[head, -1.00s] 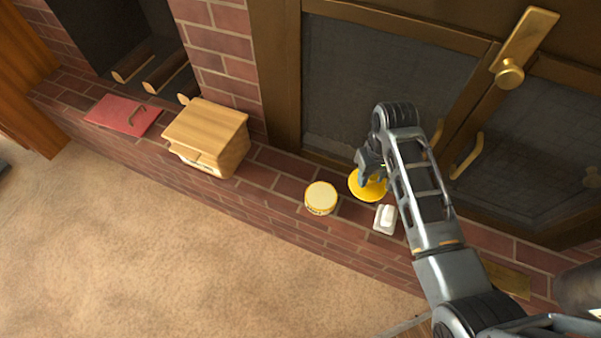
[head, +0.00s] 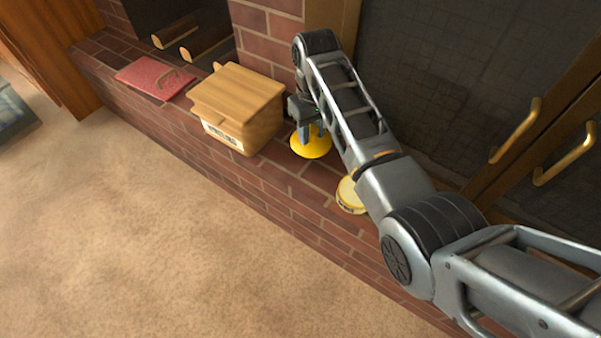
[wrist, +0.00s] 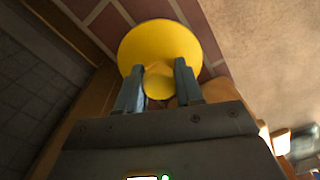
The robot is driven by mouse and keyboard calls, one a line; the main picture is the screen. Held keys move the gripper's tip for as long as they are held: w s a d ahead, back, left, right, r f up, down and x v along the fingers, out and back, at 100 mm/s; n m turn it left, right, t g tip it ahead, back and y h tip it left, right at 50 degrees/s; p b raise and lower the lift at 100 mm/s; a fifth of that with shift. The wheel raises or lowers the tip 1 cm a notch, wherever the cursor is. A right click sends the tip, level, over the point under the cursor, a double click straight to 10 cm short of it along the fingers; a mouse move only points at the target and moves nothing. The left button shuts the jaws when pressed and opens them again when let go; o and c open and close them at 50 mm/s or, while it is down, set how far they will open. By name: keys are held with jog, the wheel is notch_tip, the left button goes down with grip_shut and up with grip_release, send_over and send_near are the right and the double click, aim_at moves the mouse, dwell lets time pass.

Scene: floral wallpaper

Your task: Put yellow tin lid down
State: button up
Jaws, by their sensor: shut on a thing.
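The yellow tin lid (head: 311,146) is a round disc with a knob. My gripper (head: 308,128) is shut on it, between the wooden box and the tin, over the brick hearth (head: 285,183). In the wrist view the lid (wrist: 172,45) sits between the two fingers of my gripper (wrist: 160,82), which pinch its knob. I cannot tell whether the lid touches the bricks. A pale yellow round tin (head: 348,196) stands on the hearth to the right, partly hidden by my arm.
A wooden box (head: 238,105) with a lid stands just left of my gripper. Carpet (head: 170,230) lies in front, clear.

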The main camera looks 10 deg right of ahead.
aim_at(300, 164)
jog(key=shift+w+a+f+b, duration=0.1)
jog(key=shift+w+a+b, duration=0.15)
jog(key=shift+a, duration=0.3)
jog(key=shift+w+a+b, duration=0.15)
jog(key=shift+w+a, duration=0.15)
jog(key=shift+a, duration=0.25)
jog(key=shift+a+f, duration=0.15)
notch_tip(300, 164, down, 9)
jog(key=b, duration=0.4)
jog(key=shift+f+b, duration=0.2)
jog(key=shift+b, duration=0.2)
jog(key=shift+f, duration=0.15)
jog(key=o, duration=1.1)
notch_tip(300, 164, up, 12)
jog(key=p, duration=0.6)
